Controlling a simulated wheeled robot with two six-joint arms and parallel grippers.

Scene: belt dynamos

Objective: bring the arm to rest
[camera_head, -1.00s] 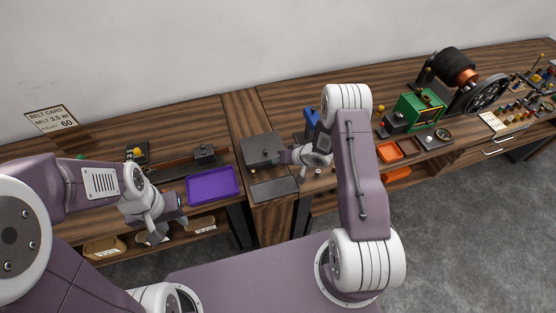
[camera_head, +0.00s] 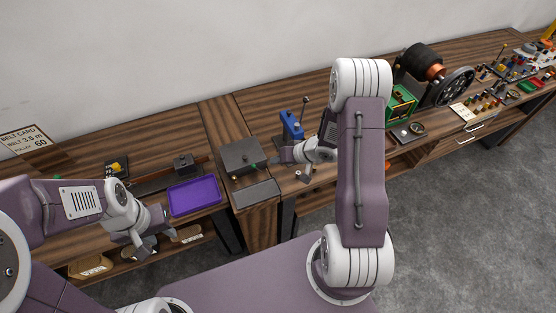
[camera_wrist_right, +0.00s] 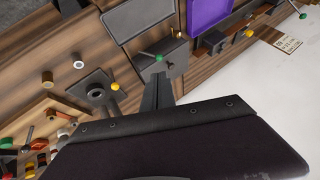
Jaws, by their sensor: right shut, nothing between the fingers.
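My right arm reaches up and over the bench in the head view. Its gripper (camera_head: 278,158) hangs near the grey metal box (camera_head: 242,156), in front of a blue upright device (camera_head: 291,126). In the right wrist view the gripper (camera_wrist_right: 158,82) is shut with nothing between its fingers, pointing toward the grey plate with a green knob (camera_wrist_right: 158,58). My left gripper (camera_head: 146,248) hangs low at the left, in front of the bench and near the purple tray (camera_head: 194,197). Whether its fingers are open is not clear.
A belt card (camera_head: 25,140) stands at the far left. A green machine (camera_head: 400,104) and a black-and-copper coil with a wheel (camera_head: 428,64) stand to the right. The bench's lower shelf holds labelled bins (camera_head: 90,267). Grey floor (camera_head: 450,220) lies open at the front right.

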